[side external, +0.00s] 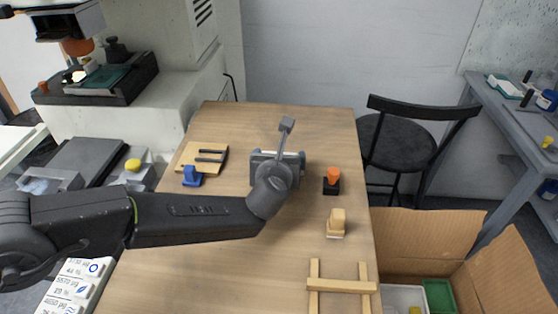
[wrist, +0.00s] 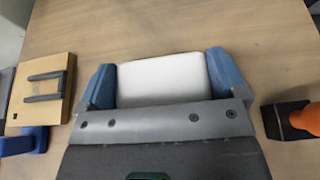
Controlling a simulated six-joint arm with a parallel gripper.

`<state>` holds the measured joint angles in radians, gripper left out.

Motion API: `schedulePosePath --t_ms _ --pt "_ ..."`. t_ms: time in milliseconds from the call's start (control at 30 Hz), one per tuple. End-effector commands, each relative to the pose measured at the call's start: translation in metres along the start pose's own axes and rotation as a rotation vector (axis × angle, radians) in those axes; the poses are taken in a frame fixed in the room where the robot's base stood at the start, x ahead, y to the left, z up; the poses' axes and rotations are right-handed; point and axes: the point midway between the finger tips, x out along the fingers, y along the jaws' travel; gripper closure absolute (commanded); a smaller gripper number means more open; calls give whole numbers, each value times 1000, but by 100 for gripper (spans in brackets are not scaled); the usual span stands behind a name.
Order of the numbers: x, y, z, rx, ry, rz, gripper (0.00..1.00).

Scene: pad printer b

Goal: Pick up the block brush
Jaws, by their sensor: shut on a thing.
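A small tan wooden block with a pale underside (side external: 336,222), which looks like the block brush, stands on the table to the right of my gripper in the side view. It is apart from my gripper and does not show in the wrist view. My gripper (wrist: 161,84) has blue finger pads and is shut on a smooth white block (wrist: 161,80). In the side view my gripper (side external: 277,157) is over the middle of the table, and my wrist hides most of the white block there. I cannot tell whether the white block touches the table.
An orange-topped black tool (side external: 332,182) stands right of my gripper. A wooden board with dark bars (side external: 205,157) and a blue item (side external: 192,177) lie to the left. A wooden frame (side external: 340,287) is at the near right edge, beside a cardboard box (side external: 425,237).

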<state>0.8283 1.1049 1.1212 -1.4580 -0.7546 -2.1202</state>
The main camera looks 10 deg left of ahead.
Motion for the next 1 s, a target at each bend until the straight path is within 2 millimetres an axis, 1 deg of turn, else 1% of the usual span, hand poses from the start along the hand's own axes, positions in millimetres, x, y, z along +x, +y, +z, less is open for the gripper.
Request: schedulePosePath --t_ms 167,300,367,500,600,700,800,933,1000 --pt "-7 0 18 -3 -3 -2 33" --pt "-16 2 40 -3 -3 0 33" --pt "-16 16 46 -2 -1 2 33" --pt "-20 49 66 -3 -2 3 33" --pt "-22 71 78 -2 -2 2 33" --pt "-24 88 89 -2 -2 2 33" --pt "-25 102 96 -2 -1 2 33" --pt "-26 115 102 -4 0 8 33" --pt "-24 126 104 -14 -1 33 33"
